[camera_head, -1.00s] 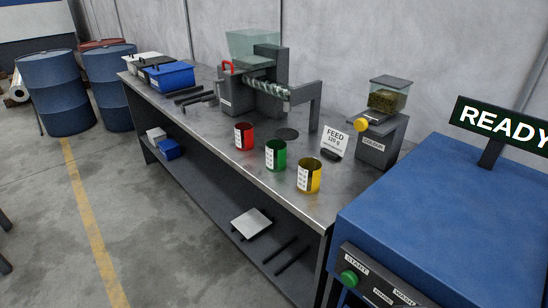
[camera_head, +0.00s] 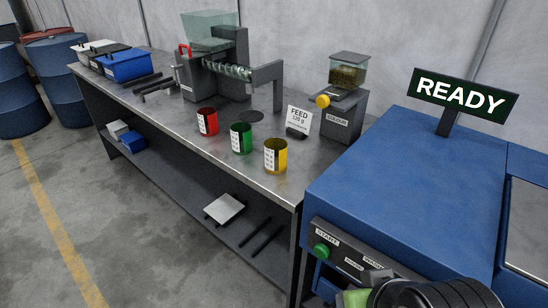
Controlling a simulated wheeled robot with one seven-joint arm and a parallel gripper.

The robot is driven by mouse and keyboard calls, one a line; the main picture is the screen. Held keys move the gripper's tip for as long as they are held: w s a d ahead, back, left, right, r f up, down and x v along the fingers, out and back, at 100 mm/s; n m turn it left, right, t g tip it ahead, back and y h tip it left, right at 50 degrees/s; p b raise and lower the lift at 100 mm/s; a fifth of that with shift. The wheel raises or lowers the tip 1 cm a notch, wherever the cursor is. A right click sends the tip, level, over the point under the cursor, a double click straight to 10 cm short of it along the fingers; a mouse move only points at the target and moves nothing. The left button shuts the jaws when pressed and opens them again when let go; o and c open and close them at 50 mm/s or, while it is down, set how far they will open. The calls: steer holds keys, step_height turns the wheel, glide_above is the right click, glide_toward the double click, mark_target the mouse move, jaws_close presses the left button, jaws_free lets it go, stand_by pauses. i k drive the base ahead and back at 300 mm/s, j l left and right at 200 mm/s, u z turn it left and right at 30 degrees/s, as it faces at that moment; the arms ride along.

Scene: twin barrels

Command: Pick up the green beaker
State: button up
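The green beaker (camera_head: 241,138) stands upright on the metal workbench (camera_head: 165,112). It has a white label with dark marks on its left side. It is between the red beaker (camera_head: 208,121) on the left and the yellow beaker (camera_head: 276,156) on the right, apart from both. Part of my arm shows at the bottom right edge, in front of the blue machine. My gripper's fingertips cannot be made out, so I cannot tell what they do.
A FEED sign (camera_head: 299,121) stands behind the beakers. The feeder machine (camera_head: 222,78) and the colour dispenser (camera_head: 342,112) are at the back. The blue machine (camera_head: 395,185) with a READY sign (camera_head: 461,95) fills the right. Floor (camera_head: 130,225) in front of the bench is clear.

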mark_target(241, 134)
steer(key=i+j+z, duration=0.15)
steer(key=j, duration=0.2)
steer(key=i+j+z, duration=0.35)
steer(key=j, duration=0.4)
steer(key=i+j+z, duration=0.15)
steer(key=j, duration=0.25)
steer(key=i+j+z, duration=0.15)
steer(key=j, duration=0.3)
steer(key=i+j+z, duration=0.2)
steer(key=j, duration=0.2)
steer(key=j+z, duration=0.15)
steer(key=j, duration=0.3)
